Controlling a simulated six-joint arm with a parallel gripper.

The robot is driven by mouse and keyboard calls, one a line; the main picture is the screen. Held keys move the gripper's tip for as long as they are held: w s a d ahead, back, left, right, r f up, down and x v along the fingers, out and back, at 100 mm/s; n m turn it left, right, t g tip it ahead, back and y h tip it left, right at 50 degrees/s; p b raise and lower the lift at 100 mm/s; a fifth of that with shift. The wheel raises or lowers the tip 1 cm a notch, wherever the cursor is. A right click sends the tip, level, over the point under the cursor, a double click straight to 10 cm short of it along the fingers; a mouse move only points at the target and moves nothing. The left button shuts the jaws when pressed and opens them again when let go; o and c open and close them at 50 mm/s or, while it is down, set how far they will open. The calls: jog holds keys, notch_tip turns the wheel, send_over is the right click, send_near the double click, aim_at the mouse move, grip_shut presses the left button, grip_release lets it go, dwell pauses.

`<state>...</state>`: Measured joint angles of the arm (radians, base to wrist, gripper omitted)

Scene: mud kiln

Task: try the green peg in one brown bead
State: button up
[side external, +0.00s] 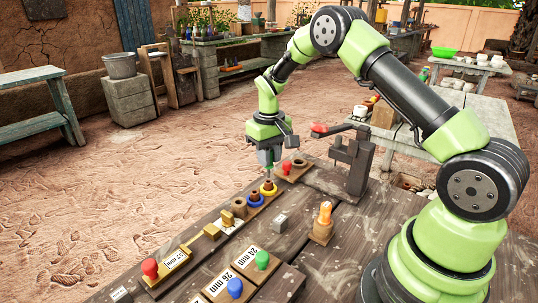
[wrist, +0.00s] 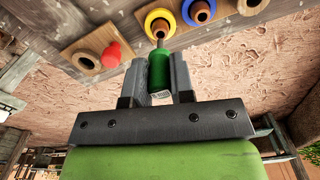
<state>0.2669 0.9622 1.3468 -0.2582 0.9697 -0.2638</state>
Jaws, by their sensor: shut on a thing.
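My gripper (side external: 267,163) points down over the board at the far end of the table. In the wrist view my gripper (wrist: 160,75) is shut on the green peg (wrist: 160,66), with a finger on each side. The peg's thin grey tip meets the edge of a brown bead (wrist: 160,25) seated in a yellow ring. I cannot tell if the tip is in its hole. A second brown bead (wrist: 198,10) sits in a blue ring beside it. In the side view the yellow ring (side external: 268,190) and the blue ring (side external: 255,202) stand in a row under my gripper.
A dark metal stand (side external: 352,160) rises to the right. An orange peg in a block (side external: 323,222) and labelled plates with blue and green knobs (side external: 262,260) are nearer.

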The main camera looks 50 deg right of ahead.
jog(key=shift+f, duration=2.05)
dwell(1.5)
dwell(0.7)
jog(key=shift+r, duration=3)
